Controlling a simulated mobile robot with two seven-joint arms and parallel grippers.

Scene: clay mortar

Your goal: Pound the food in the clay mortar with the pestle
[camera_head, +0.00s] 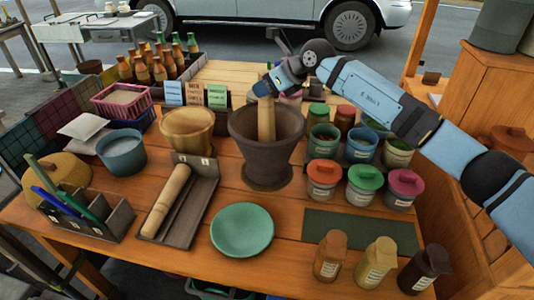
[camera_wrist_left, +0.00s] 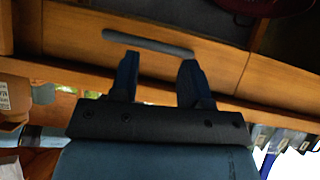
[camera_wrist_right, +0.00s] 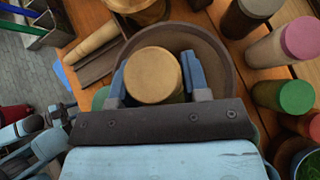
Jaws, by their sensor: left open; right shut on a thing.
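The dark clay mortar (camera_head: 268,150) stands on the wooden table near its middle. My right gripper (camera_head: 266,88) is shut on the wooden pestle (camera_head: 266,120), which stands roughly upright with its lower part inside the mortar. In the right wrist view the pestle's round top (camera_wrist_right: 153,75) sits between the fingers, with the mortar's rim (camera_wrist_right: 226,62) around it. The food inside is hidden. My left gripper (camera_wrist_left: 155,80) shows only in the left wrist view; it is open and empty, facing a wooden front with a grey handle.
A second wooden roller (camera_head: 167,200) lies in a grey tray left of the mortar. A green plate (camera_head: 242,230) is in front. Several lidded jars (camera_head: 323,178) stand to the right, a wooden bowl (camera_head: 187,130) to the left, bottles (camera_head: 158,65) behind.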

